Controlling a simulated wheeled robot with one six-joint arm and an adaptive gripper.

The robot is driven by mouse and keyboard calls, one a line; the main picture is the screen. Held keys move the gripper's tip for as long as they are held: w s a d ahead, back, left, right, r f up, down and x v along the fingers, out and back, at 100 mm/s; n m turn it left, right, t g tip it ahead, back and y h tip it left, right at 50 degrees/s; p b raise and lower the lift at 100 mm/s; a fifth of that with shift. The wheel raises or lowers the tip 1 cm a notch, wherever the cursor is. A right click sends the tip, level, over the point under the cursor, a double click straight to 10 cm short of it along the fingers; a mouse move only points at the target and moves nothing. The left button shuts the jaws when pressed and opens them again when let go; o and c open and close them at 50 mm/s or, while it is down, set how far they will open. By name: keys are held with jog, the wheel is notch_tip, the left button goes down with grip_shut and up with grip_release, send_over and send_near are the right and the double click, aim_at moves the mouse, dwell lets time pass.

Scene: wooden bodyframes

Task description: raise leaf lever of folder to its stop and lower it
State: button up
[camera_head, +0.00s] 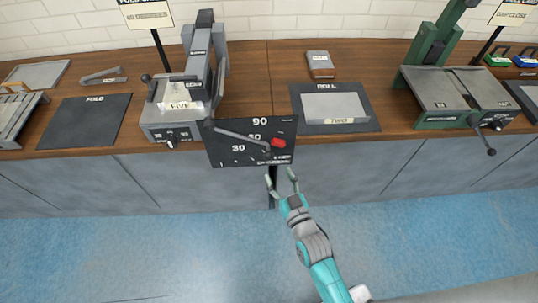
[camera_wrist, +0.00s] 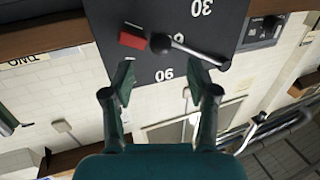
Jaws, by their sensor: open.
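The folder (camera_head: 180,112) is a grey machine on the bench, left of centre in the head view. A dark dial plate (camera_head: 230,155) marked 30, 60 and 90 hangs at its front right; it also shows in the wrist view (camera_wrist: 215,35). The leaf lever (camera_head: 240,136) is a grey bar crossing the plate; in the wrist view the lever (camera_wrist: 200,52) has a dark ball at one end. A red block (camera_head: 278,143) is close to that end, also in the wrist view (camera_wrist: 131,40). My gripper (camera_head: 281,177) is open and empty, apart from the lever, below the plate in the head view.
A dark FOLD mat (camera_head: 84,120) lies left of the folder. A ROLL mat (camera_head: 359,98) with a grey sheet lies to the right. A green machine with a crank (camera_head: 460,95) stands further right. The blue floor (camera_head: 180,250) before the cabinets is clear.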

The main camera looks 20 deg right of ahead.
aim_at(269, 156)
jog(key=shift+w, duration=4.4)
grip_shut()
